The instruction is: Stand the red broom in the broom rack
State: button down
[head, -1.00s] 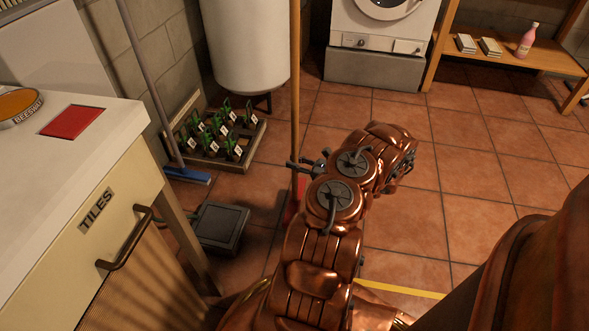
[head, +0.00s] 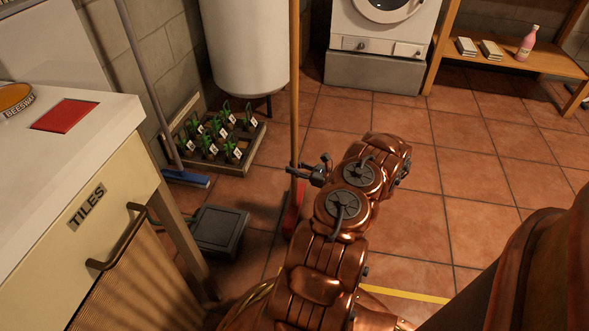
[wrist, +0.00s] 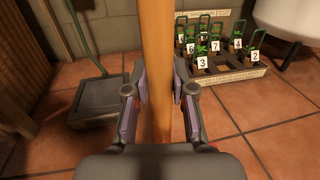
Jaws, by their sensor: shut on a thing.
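The red broom has a long wooden handle (head: 295,90) that stands about upright, with its red head (head: 291,216) low near the floor, partly hidden by my arm. My gripper (head: 293,170) is shut on the handle. In the wrist view the handle (wrist: 156,50) runs between the two fingers of my gripper (wrist: 158,88), which press on it from both sides. I cannot tell whether the broom head touches the floor. No broom rack can be made out in these views.
A blue broom (head: 186,177) leans by the wall at left. A crate of numbered plants (head: 250,150), a white tank (head: 246,45) and a grey scale-like box (head: 219,229) stand nearby. A counter (head: 125,125) is at left. Tiled floor (head: 420,130) is free at right.

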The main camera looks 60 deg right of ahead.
jog(key=c, duration=1)
grip_release()
jog(key=s+p, duration=0.1)
jog(key=s, duration=0.3)
jog(key=s+d+p, duration=0.1)
jog(key=s, duration=0.3)
jog(key=s+d+p, duration=0.1)
jog(key=s, duration=0.3)
